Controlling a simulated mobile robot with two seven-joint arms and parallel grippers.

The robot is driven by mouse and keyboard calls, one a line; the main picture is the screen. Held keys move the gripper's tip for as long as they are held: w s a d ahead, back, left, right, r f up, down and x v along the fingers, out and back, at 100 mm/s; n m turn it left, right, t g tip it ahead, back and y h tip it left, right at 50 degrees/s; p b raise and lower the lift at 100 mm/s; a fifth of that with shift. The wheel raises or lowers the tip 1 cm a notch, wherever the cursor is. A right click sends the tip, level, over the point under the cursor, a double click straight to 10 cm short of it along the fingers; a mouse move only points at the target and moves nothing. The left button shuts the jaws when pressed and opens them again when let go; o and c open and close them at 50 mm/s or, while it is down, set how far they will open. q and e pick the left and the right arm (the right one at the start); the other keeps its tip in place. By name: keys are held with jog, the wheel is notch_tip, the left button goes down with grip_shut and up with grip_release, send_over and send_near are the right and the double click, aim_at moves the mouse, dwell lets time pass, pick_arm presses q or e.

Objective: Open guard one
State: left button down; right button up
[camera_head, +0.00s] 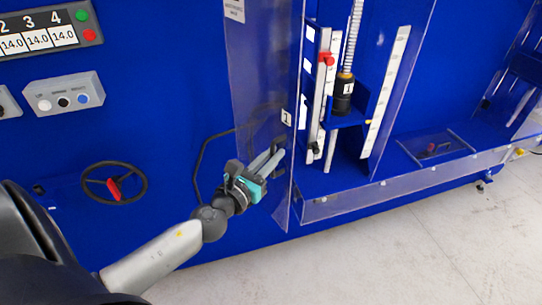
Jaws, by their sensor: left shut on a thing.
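Guard one is a clear panel (255,70) hinged on the blue machine. It stands swung out to the left of the bay with the black weight (343,92) labelled 1. My left gripper (272,165) is at the panel's lower part, shut on its dark handle (280,146). The handle is partly hidden by the fingers and the panel. My right gripper is not in view.
A black handwheel (114,184) with a red grip and a grey button box (64,94) are on the blue face at left. A display (45,33) is above. A low clear front wall (400,188) runs right. The pale floor is free.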

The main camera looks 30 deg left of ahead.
pick_arm(q)
jog(key=shift+a+r, duration=0.1)
jog(key=shift+a, duration=0.15)
jog(key=c, duration=1.3)
grip_release()
jog(key=shift+o, duration=0.7)
jog(key=shift+w, duration=0.1)
jog(key=s+b, duration=0.8)
jog(key=s, duration=0.7)
jog(key=shift+s, duration=0.15)
